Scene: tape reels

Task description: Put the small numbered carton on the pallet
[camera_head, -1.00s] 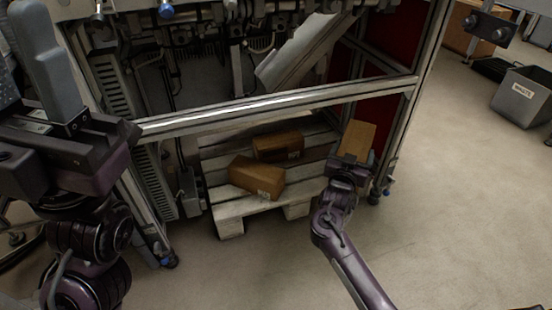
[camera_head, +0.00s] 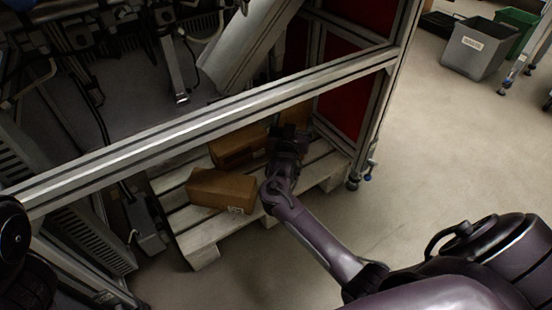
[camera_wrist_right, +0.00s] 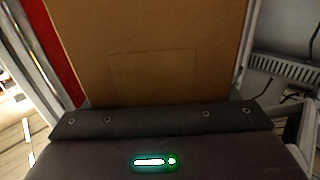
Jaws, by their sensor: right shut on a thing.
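My right gripper (camera_head: 288,136) is shut on a brown carton (camera_head: 296,116), which is partly hidden behind the gripper and wrist. In the right wrist view the carton (camera_wrist_right: 150,45) fills the space beyond the gripper's dark edge. The gripper reaches under the machine frame's front bar, over the right part of the wooden pallet (camera_head: 205,233). I cannot tell whether the held carton touches the pallet. One brown carton with a white label (camera_head: 220,190) lies on the pallet's front left. Another carton (camera_head: 238,146) lies behind it, close to the held one. My left gripper is out of view.
The metal frame's bar (camera_head: 200,118) crosses above the pallet, and a frame post (camera_head: 377,110) stands to its right. A red panel (camera_head: 345,105) is behind. A grey bin (camera_head: 476,52) and a green bin (camera_head: 516,32) stand back right. The floor at right is clear.

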